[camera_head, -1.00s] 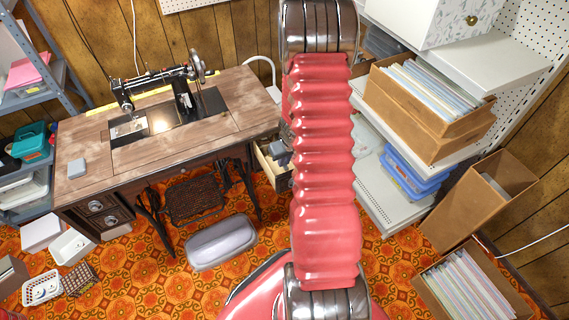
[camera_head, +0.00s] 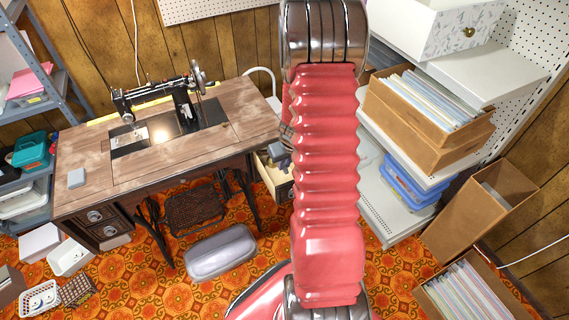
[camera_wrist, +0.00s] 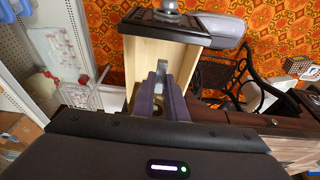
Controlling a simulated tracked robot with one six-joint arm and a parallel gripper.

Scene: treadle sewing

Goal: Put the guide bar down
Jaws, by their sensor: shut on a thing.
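In the wrist view, my gripper (camera_wrist: 161,82) points into an open, pale wooden drawer (camera_wrist: 142,62) of the sewing table. Its two purple-grey fingers are shut on a small silvery metal piece, which looks like the guide bar (camera_wrist: 162,67). The piece shows between and just past the fingertips. I cannot tell whether it touches the drawer floor. In the head view, my gripper (camera_head: 278,152) is a grey shape over the drawer (camera_head: 272,180) at the table's right end. My red arm hides part of it, and the bar cannot be made out there.
Shelving with file boxes (camera_head: 425,135) stands close on the right. A grey rounded case (camera_head: 221,252) lies on the orange patterned floor.

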